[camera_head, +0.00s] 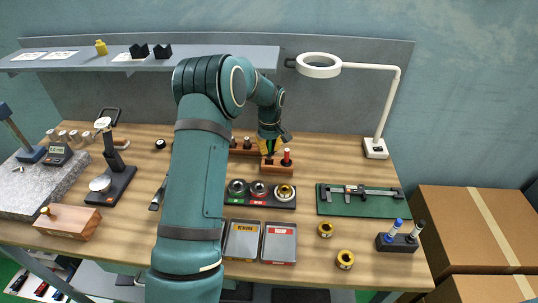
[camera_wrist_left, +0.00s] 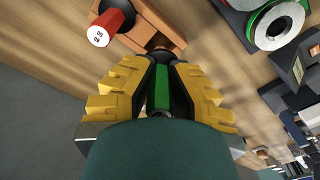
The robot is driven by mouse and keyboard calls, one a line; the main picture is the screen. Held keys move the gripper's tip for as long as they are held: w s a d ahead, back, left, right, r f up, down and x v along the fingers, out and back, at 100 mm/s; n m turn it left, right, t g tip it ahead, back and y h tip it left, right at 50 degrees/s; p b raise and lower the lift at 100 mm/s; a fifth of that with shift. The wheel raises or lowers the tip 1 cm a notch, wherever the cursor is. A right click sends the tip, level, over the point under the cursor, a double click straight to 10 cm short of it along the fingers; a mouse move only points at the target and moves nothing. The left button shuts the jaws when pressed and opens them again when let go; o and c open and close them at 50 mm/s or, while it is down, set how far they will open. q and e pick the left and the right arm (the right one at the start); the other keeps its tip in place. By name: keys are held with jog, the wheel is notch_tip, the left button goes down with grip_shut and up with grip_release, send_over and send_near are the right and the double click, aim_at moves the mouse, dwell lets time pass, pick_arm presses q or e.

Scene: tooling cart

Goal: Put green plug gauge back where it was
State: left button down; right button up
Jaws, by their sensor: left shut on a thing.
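The green plug gauge (camera_wrist_left: 161,88) is between the yellow fingers of my left gripper (camera_wrist_left: 162,85), which is shut on it. In the head view my left gripper (camera_head: 268,147) is over the small wooden block (camera_head: 272,168). The red plug gauge (camera_head: 287,156) stands upright in this block, right of my gripper. In the left wrist view the red gauge (camera_wrist_left: 104,26) and the block (camera_wrist_left: 152,24) are just beyond my fingertips. The green gauge's far end is at the block, partly hidden; I cannot tell whether it is in a hole. My right gripper is not in view.
A dark tray with green, red and brass ring gauges (camera_head: 285,192) lies in front of the block. Another wooden block (camera_head: 243,149) is behind it. A green mat (camera_head: 370,209) with a caliper lies right.

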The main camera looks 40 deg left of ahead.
aim_at(269, 158)
pick_arm(q)
notch_tip(269, 158, down, 4)
jog(key=shift+w+a+r, duration=0.1)
jog(key=shift+r, duration=0.1)
jog(key=shift+f+b, duration=0.3)
jog(key=shift+b, duration=0.05)
jog(key=c, duration=1.1)
grip_release()
